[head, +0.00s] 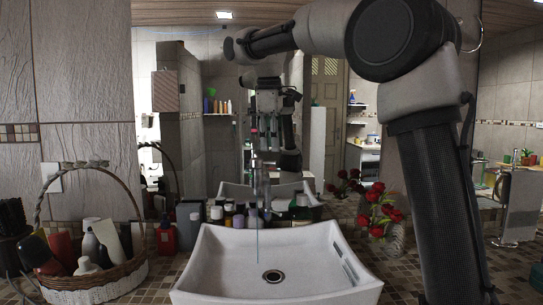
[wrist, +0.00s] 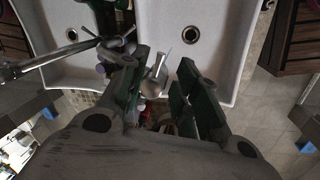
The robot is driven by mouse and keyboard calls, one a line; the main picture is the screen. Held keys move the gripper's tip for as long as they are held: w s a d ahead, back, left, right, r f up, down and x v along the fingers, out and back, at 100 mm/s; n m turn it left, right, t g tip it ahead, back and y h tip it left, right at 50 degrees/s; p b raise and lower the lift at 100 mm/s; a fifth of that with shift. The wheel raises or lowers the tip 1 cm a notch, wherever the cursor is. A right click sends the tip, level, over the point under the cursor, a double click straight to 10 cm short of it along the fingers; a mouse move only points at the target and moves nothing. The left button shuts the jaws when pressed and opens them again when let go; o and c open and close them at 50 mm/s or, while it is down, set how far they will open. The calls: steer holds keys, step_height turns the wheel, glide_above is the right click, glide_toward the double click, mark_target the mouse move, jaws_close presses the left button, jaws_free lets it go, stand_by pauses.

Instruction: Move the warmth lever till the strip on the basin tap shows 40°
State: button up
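The white basin (head: 330,285) stands on the tiled counter, with a thin stream of water (head: 258,240) falling towards its drain. The slim metal tap (head: 256,185) rises behind the basin. My gripper (head: 265,130) points down above the tap. In the wrist view my gripper (wrist: 166,72) has its two green-padded fingers apart. The temperature strip is not readable.
A wicker basket (head: 95,283) of bottles stands left of the basin. Several small bottles (head: 228,214) line its back edge. Red roses (head: 385,208) stand at right. A mirror (head: 205,150) behind repeats the basin and arm.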

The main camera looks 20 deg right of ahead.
mark_target(273, 163)
steer(key=shift+w+d+f, duration=0.15)
steer(key=shift+w+f, duration=0.05)
steer(key=shift+f, duration=0.9)
steer(key=shift+w+d+f, duration=0.1)
steer(key=shift+w+f, duration=0.05)
steer(key=shift+f, duration=0.95)
jaws_close()
